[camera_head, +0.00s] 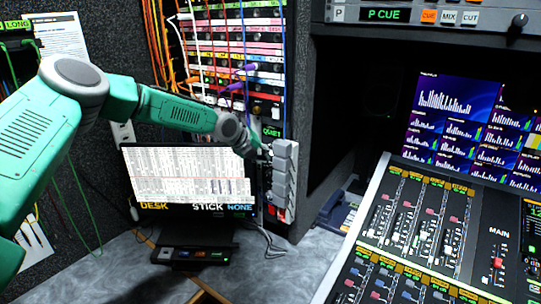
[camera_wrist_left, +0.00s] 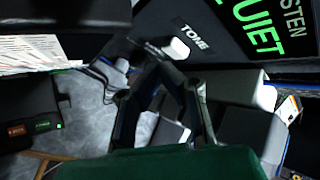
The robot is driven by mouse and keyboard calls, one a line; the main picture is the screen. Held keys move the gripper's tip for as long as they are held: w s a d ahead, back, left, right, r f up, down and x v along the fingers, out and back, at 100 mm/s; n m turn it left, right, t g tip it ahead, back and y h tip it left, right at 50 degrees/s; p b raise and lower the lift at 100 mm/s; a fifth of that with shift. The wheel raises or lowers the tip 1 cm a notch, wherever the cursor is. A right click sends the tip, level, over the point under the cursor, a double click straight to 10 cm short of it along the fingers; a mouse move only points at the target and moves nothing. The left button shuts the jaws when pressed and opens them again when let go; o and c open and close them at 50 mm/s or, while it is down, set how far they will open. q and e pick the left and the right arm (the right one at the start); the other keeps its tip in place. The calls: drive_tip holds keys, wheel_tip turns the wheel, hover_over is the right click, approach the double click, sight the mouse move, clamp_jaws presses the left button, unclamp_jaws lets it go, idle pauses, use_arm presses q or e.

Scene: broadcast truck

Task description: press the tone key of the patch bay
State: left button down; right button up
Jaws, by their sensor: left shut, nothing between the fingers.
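The patch bay (camera_head: 213,40) stands upright at the back, with rows of sockets and coloured cords. In the left wrist view, the tone key (camera_wrist_left: 179,48) is a small white key beside a black TONE label (camera_wrist_left: 194,35) on a dark panel. My left gripper (camera_head: 258,151) is at the bay's lower right, below the green QUIET sign (camera_head: 270,132). It also shows in the left wrist view (camera_wrist_left: 166,72), shut and empty, its tips just below the key in the picture. I cannot tell whether they touch it. The tone key is not distinguishable in the head view. My right gripper is out of view.
Pale grey blocks (camera_head: 284,165) stand right beside the gripper. A screen (camera_head: 187,178) with a white chart is below my left arm, with a dark box (camera_head: 190,255) in front. A mixing desk (camera_head: 415,225) fills the right. Orange and blue cords hang near the arm.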

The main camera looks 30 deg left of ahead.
use_arm(q)
drive_tip(key=shift+w+a, duration=0.1)
drive_tip(key=shift+w, duration=0.1)
drive_tip(key=shift+w+b, duration=0.45)
idle(0.7)
idle(0.3)
drive_tip(key=shift+s+p, duration=0.65)
drive_tip(key=shift+s, duration=0.25)
